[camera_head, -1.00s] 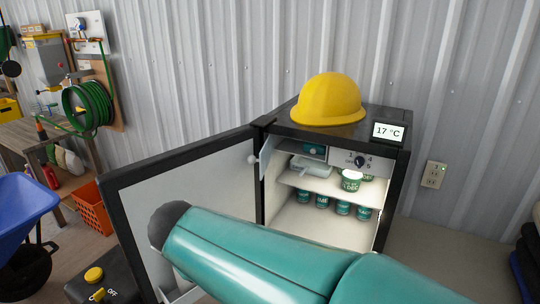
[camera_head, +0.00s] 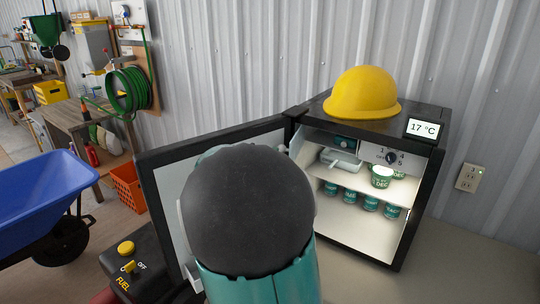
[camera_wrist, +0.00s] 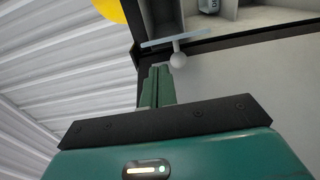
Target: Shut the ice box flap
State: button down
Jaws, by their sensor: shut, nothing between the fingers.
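The small fridge (camera_head: 435,135) stands with its door (camera_head: 165,163) swung wide to the left. The ice box (camera_head: 345,141) is the upper left compartment inside. Its pale blue flap (camera_head: 296,141) stands open at the compartment's left side; my arm partly covers the area in front of it. In the wrist view the flap (camera_wrist: 172,43) shows nearly edge-on, with a round white knob (camera_wrist: 178,60) on a short stem. My gripper (camera_wrist: 160,68) is shut and empty, its tips just left of the knob. I cannot tell whether they touch it. The head view hides my gripper.
A yellow hard hat (camera_head: 362,94) and a temperature display (camera_head: 423,128) sit on the fridge. A fuel can (camera_head: 140,268), blue wheelbarrow (camera_head: 45,195) and orange crate (camera_head: 128,187) stand to the left.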

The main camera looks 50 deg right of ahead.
jog(key=d, duration=0.7)
jog(key=shift+w, duration=0.45)
jog(key=shift+s+d, duration=0.15)
jog(key=shift+s, duration=0.05)
